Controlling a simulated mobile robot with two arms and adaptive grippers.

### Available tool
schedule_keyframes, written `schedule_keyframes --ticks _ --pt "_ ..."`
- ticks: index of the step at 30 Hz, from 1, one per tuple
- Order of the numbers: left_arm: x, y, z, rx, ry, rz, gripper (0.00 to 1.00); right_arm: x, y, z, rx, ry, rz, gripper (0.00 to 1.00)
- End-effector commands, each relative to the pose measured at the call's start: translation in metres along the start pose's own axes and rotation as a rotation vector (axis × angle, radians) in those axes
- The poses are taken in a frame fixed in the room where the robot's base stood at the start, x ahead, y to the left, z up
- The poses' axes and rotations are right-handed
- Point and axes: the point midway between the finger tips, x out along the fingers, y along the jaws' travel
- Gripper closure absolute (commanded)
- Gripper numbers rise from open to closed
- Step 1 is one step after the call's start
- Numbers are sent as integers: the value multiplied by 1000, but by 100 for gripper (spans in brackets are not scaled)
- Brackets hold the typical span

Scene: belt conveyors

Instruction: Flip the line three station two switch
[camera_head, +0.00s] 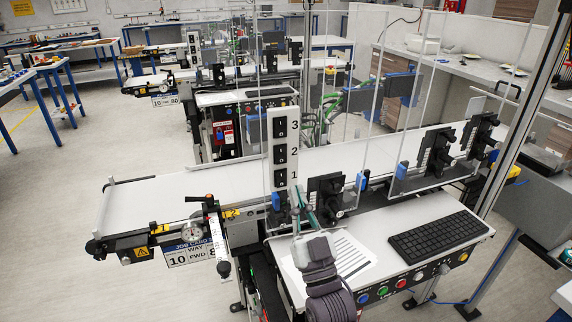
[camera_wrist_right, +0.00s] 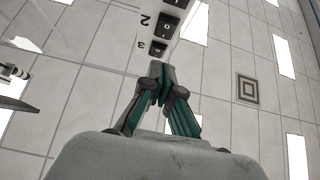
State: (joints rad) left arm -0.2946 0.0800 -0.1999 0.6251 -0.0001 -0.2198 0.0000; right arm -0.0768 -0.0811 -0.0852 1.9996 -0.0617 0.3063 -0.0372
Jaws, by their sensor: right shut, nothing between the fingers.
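A white upright panel (camera_head: 270,150) stands at the near conveyor. In the right wrist view the closed fingertips (camera_wrist_right: 160,73) appear just below switch 3 (camera_wrist_right: 160,48), with switch 2 (camera_wrist_right: 170,23) beyond; contact cannot be told. No line number is readable on the panel. My left gripper is not in view.
The near conveyor belt (camera_head: 150,200) runs behind the panel. A keyboard (camera_head: 438,236) and a paper sheet (camera_head: 345,255) lie on the shelf in front. Clear guard panes and black station fixtures (camera_head: 326,195) stand close to the panel's right. Another conveyor stands farther back.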

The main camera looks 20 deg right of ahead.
Motion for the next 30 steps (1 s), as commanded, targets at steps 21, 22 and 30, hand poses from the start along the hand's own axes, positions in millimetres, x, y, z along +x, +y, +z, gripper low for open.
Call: schedule_keyframes --ticks 21,22,30 --pt "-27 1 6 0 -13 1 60 64 0 29 0 0 0 100" --pt "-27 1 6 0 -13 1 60 64 0 28 0 0 0 100" --pt "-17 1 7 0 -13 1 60 63 0 33 0 17 0 100"
